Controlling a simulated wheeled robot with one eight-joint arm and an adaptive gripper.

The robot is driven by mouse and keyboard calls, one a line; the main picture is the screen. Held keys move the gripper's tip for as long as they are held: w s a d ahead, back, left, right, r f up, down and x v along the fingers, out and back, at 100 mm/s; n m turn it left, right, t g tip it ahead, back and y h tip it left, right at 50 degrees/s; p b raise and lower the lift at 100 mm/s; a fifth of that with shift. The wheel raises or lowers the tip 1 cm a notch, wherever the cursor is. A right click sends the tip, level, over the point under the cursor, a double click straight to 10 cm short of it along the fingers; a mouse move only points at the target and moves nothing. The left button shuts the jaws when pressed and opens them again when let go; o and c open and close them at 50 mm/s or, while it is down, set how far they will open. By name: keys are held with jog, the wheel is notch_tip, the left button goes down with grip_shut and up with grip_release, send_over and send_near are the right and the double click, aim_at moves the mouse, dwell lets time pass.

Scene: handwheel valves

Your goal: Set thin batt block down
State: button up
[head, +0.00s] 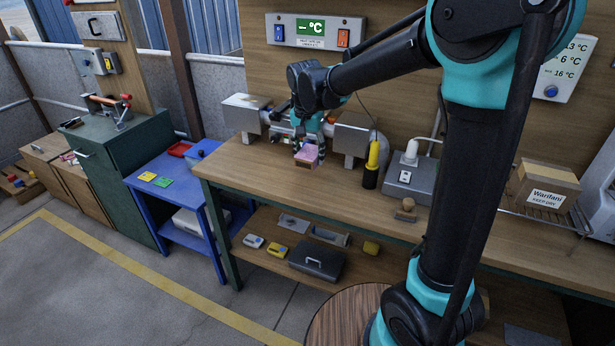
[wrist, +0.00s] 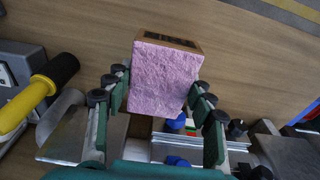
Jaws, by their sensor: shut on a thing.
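The thin batt block (head: 306,157) is small, with a pink fibrous face and a brown side. In the wrist view the pink face of the block (wrist: 165,80) fills the middle, with its brown edge at the top. My gripper (head: 308,148) is shut on it, with one finger against each side. The block is over the wooden workbench (head: 252,178), near its back. I cannot tell whether its underside touches the bench top.
A metal pipe fixture with grey blocks (head: 350,138) stands behind the gripper. A yellow-and-black handled tool (head: 372,163) and a grey box (head: 411,180) are to the right. A cardboard box (head: 543,188) sits further right. The bench front is mostly clear around a wooden stamp-like piece (head: 406,208).

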aim_at(308, 154)
notch_tip(308, 154, down, 9)
jog(key=shift+r, duration=0.1)
dwell(0.3)
jog(key=o, duration=1)
jog(key=r, duration=0.4)
jog(key=s+r, duration=0.1)
jog(key=r, duration=0.7)
jog(key=shift+s+a, duration=0.2)
jog(key=shift+a, duration=0.05)
